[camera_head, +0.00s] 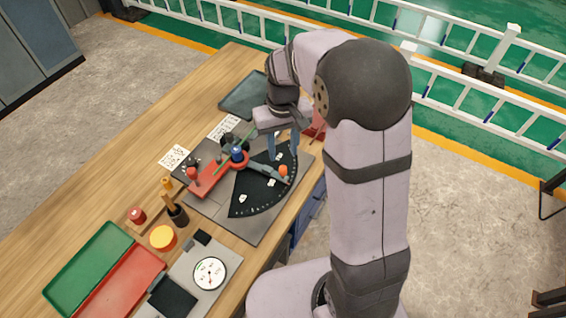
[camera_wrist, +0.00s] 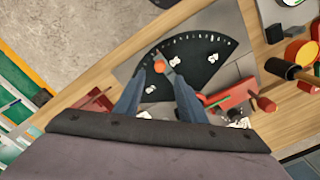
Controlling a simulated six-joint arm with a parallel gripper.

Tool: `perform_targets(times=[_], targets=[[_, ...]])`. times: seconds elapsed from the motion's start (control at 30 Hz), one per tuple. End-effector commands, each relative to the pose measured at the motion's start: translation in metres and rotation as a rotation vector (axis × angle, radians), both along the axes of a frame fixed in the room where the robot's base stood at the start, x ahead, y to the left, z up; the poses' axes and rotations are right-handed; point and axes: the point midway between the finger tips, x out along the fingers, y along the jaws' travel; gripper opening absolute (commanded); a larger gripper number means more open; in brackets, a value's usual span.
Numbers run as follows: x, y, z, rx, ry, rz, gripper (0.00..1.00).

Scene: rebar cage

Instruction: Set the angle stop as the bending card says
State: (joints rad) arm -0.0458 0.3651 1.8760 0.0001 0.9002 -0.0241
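The bending plate carries a black quarter-circle angle scale (camera_head: 258,190) with white tick marks. The angle stop, a grey bar (camera_head: 266,169) with an orange knob (camera_head: 283,170), reaches across the scale from the blue-topped pivot (camera_head: 239,155). In the wrist view the orange knob (camera_wrist: 159,66) lies just beyond and between my fingertips. My gripper (camera_head: 283,152) points down over the scale; its two blue-grey fingers (camera_wrist: 157,80) are apart and hold nothing. White cards (camera_head: 173,157) and (camera_head: 223,127) lie behind the plate; their writing is too small to read.
A red block (camera_head: 207,178) with a green rod lies beside the pivot. A dark tray (camera_head: 243,95) is at the back. Green (camera_head: 88,268) and red (camera_head: 120,285) trays, a yellow-topped cylinder (camera_head: 163,238) and a dial gauge (camera_head: 210,273) stand nearer the front. Bare wood runs along the left.

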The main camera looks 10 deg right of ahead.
Motion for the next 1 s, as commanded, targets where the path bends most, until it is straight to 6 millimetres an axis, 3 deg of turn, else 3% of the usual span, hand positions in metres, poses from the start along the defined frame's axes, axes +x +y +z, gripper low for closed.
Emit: perform_targets(times=[0.6, 1.0], targets=[[-0.001, 0.0, -0.064, 0.0, 0.004, 0.0, 0.37], [-0.001, 0.0, -0.072, 0.0, 0.001, 0.0, 0.37]])
